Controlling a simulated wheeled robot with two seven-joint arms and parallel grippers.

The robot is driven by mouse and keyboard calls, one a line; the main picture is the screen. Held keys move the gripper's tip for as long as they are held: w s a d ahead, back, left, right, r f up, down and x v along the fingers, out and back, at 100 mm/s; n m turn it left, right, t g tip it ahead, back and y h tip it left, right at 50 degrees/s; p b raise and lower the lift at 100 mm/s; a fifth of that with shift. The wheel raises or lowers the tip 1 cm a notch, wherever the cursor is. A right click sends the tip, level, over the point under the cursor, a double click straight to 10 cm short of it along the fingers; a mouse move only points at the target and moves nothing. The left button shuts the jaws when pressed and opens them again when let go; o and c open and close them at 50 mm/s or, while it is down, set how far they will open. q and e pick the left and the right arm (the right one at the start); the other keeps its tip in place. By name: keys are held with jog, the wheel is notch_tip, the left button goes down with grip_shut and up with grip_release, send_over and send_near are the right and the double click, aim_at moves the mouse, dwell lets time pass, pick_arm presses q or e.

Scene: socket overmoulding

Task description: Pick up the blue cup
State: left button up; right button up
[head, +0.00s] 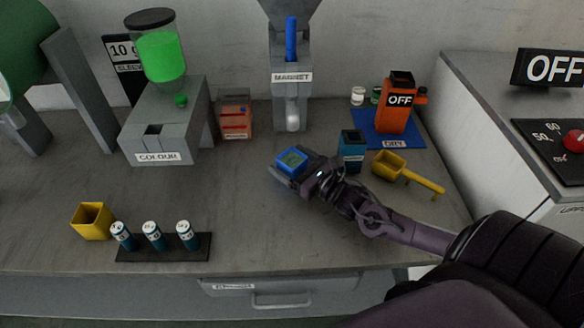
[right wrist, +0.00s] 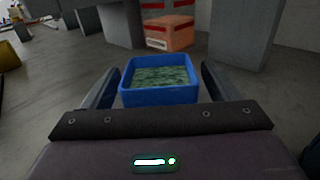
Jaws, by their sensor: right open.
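In the right wrist view the blue cup (right wrist: 158,82) sits between the two fingers of my right gripper (right wrist: 158,90). The jaws are open, with a small gap showing on each side of the cup. In the head view my right gripper (head: 290,172) reaches in from the right, with its fingers around the cup. My left gripper is not in view.
A teal container (head: 351,150) stands close beside my right gripper. A yellow scoop (head: 390,165) lies to its right. A yellow cup (head: 92,221) and a rack of vials (head: 165,250) are front left.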

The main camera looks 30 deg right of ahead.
jog(key=c, duration=1.1)
jog(key=shift+r, duration=0.15)
